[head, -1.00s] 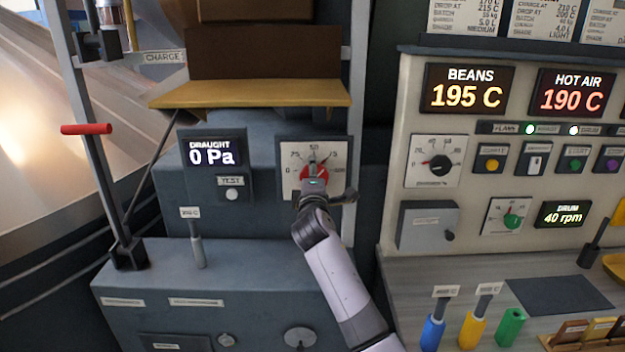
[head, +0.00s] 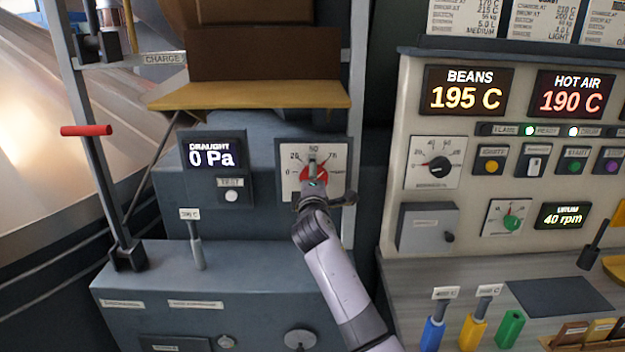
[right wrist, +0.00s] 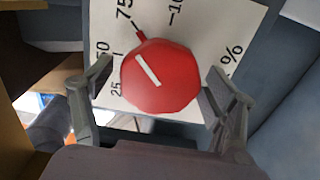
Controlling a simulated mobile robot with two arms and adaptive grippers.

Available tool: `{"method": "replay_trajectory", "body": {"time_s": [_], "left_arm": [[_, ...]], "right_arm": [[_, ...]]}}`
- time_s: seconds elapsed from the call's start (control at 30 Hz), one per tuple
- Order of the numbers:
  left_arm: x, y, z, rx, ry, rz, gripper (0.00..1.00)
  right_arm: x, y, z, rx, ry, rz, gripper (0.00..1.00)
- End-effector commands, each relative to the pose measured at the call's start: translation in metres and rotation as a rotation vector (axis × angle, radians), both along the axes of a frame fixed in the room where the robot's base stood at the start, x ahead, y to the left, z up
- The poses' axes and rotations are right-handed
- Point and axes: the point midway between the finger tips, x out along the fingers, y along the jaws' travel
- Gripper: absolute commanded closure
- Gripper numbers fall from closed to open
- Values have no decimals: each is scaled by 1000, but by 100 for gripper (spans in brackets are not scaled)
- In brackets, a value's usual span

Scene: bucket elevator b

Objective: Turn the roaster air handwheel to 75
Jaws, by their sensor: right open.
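The red roaster air handwheel (head: 316,172) sits on a white dial plate (head: 290,182) marked from 0 through 25, 50 and 75. In the right wrist view the handwheel (right wrist: 165,95) has a white line on its face and a small red pointer at its rim. The pointer is aimed close to the 75 mark. My right gripper (right wrist: 160,76) is open, with one finger on each side of the handwheel. Gaps show beside the fingers, but I cannot tell whether either touches. In the head view my right gripper (head: 315,188) covers the lower part of the dial. My left gripper is out of view.
A draught display (head: 212,153) reading 0 Pa is left of the dial. A yellow shelf (head: 250,95) juts out above it. The control panel (head: 395,150) with the BEANS and HOT AIR displays stands to the right. A lever (head: 196,245) rises from the lower left ledge.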

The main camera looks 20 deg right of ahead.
Motion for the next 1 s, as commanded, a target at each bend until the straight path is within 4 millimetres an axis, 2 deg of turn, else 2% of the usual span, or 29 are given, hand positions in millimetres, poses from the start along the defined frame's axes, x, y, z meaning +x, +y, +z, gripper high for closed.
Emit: {"method": "replay_trajectory", "body": {"time_s": [0.13, 0.27, 0.7, 0.83, 1.0], "left_arm": [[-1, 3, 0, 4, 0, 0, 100], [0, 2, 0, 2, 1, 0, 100], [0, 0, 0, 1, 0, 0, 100], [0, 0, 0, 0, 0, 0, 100], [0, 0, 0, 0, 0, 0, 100]], "right_arm": [[-3, 1, 0, 0, -1, 0, 21], [-15, 5, 0, -1, -2, 1, 21], [-93, 27, 0, 1, -1, 2, 21], [-108, 32, 0, 0, 0, 2, 21], [-115, 33, 0, 1, 1, 0, 21]]}}
